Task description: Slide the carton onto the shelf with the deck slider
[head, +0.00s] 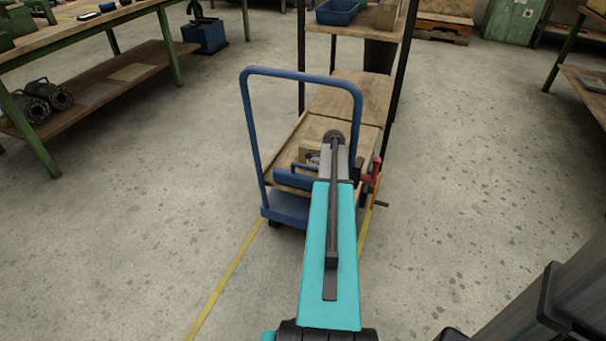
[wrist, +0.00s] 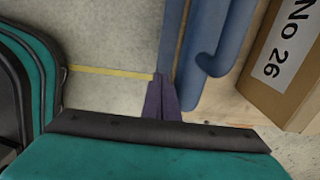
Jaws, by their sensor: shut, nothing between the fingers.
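The carton (wrist: 283,70) is brown with a "No 26" label and stands on the wooden deck. In the head view the carton (head: 303,154) is partly hidden by my arm. The blue deck slider (head: 296,177) lies across the deck on the near side of the carton. Its bar and hooked handle (wrist: 225,45) show beside the carton in the wrist view, with a gap between. My gripper (wrist: 161,96) is shut and empty, its dark fingers close beside the blue bar; contact is unclear. In the head view my arm hides the gripper. The wooden shelf (head: 358,92) lies beyond the deck.
The deck rides on a blue cart with a tall push handle (head: 300,72) on the near side. A red clamp (head: 373,172) sits at the right, by the deck edge. Dark posts carry the shelf. Yellow lines (head: 226,282) mark the floor, which is open left and right.

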